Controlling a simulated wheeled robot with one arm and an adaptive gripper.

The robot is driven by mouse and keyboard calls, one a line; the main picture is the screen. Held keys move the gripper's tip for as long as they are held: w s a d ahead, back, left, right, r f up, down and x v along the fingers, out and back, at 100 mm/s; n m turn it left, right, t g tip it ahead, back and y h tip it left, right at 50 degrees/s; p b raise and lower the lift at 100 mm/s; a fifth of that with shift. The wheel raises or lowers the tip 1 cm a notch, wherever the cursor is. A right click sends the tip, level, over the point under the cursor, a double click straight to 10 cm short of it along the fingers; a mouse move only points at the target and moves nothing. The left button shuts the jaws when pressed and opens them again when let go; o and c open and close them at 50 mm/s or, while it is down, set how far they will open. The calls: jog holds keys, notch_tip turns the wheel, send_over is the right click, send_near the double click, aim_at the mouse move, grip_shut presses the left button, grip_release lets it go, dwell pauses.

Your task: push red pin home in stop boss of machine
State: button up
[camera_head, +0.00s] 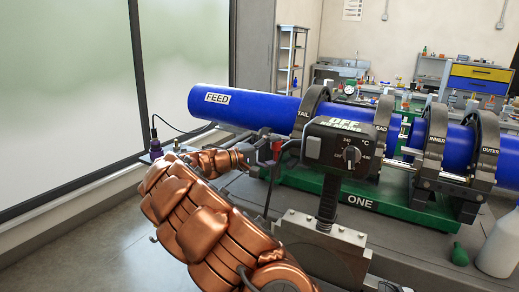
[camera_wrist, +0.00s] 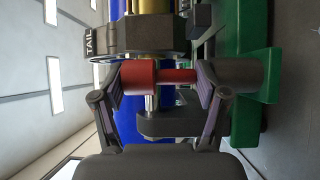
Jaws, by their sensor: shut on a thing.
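The red pin (camera_wrist: 138,77) lies across the wrist view, with a thick head at left and a thinner shaft running right. My gripper (camera_wrist: 162,84) is shut along the pin's length. Its left finger is against the head; its right finger is at the shaft's far end, beside a grey cylindrical boss (camera_wrist: 240,76) on the machine's green base. The finger hides where shaft and boss meet, so I cannot tell how deep the pin sits. In the head view the pin (camera_head: 276,147) shows as a small red piece at my gripper (camera_head: 266,157), near the TAIL clamp.
A blue pipe (camera_head: 250,105) marked FEED runs through the clamps TAIL (camera_head: 308,105), INNER (camera_head: 432,140) and OUTER (camera_head: 485,145). A black control box (camera_head: 345,145) stands in front.

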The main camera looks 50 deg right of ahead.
jog(key=shift+s+d+f+y, duration=0.3)
jog(key=shift+s+d+f, duration=0.2)
jog(key=shift+f, duration=0.1)
jog(key=shift+w+a, duration=0.15)
jog(key=shift+w, duration=0.55)
dwell(0.5)
jog(key=shift+a, duration=0.1)
jog(key=shift+w+a+r, duration=0.15)
jog(key=shift+w+a, duration=0.05)
jog(key=shift+a, duration=0.35)
jog(key=shift+s+d, duration=0.1)
jog(key=shift+s, duration=0.1)
